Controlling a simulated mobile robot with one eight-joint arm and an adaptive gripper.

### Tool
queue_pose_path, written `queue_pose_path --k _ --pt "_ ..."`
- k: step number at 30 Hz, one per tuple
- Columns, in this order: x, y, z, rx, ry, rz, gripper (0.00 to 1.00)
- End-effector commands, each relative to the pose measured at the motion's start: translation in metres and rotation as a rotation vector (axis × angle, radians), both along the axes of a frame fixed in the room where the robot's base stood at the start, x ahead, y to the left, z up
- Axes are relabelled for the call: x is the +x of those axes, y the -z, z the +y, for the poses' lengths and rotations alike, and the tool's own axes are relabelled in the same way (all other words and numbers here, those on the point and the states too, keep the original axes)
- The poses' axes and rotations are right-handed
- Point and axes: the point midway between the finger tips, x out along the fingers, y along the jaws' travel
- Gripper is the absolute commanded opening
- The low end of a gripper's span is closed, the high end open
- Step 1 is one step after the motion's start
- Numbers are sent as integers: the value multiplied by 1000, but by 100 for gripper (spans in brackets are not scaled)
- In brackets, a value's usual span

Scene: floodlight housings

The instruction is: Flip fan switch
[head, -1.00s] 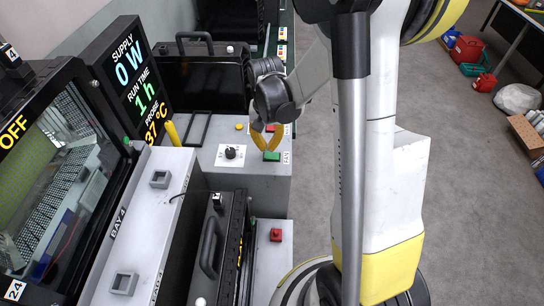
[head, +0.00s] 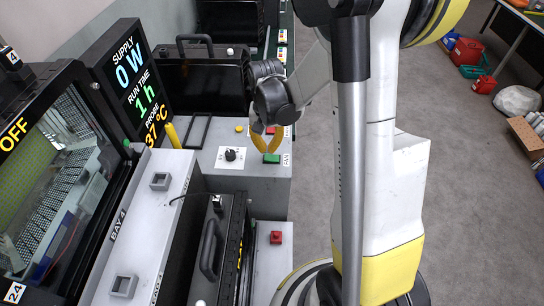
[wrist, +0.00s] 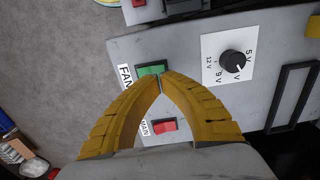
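The fan switch is a green rocker (head: 271,158) on top of a grey control box, beside a white FAN label (head: 286,159). In the wrist view the green rocker (wrist: 152,68) is partly covered by my fingertips. My gripper (head: 266,150) has yellow fingers pointing down at it. In the wrist view the fingertips of my gripper (wrist: 161,78) meet at the rocker's edge, with nothing seen between them. I cannot tell whether they touch the rocker. A red rocker (wrist: 164,126) with its own label lies between the fingers in that view.
The grey box also carries a voltage knob (head: 231,155) on a white plate and a yellow button (head: 239,128). A display (head: 132,85) reads SUPPLY 0 W. A black handled case (head: 215,245) and a red button (head: 276,237) are nearer. Grey floor is open at right.

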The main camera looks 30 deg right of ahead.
Motion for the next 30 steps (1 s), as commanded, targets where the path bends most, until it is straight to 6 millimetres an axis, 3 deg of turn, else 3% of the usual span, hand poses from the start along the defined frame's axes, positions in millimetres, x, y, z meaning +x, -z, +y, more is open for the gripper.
queue_pose_path --k 30 --pt "0 12 0 0 0 0 0"
